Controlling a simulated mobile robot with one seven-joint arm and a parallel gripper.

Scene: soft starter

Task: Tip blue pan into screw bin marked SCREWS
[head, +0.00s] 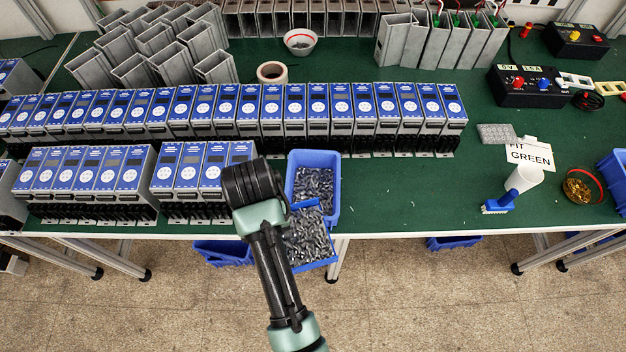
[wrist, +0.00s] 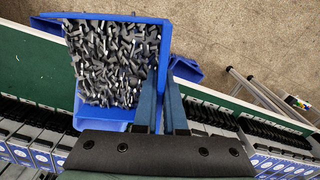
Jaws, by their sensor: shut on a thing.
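The blue pan (head: 333,264) is full of loose grey screws and hangs in front of the table's front edge. My gripper (head: 290,207) is shut on the pan's edge. The wrist view shows the pan (wrist: 163,50) close up, its screws spread across it, beside my gripper fingers (wrist: 164,92). A blue bin (head: 332,158) stands on the table just behind the pan, with grey screws inside. Its front is hidden by the pan, and I cannot read a SCREWS label. In the wrist view the bin (wrist: 90,118) shows partly below the pan.
Rows of blue-faced units (head: 285,105) stand behind and left of the bin. The green table (head: 420,200) is mostly clear to the right, with a few loose screws.

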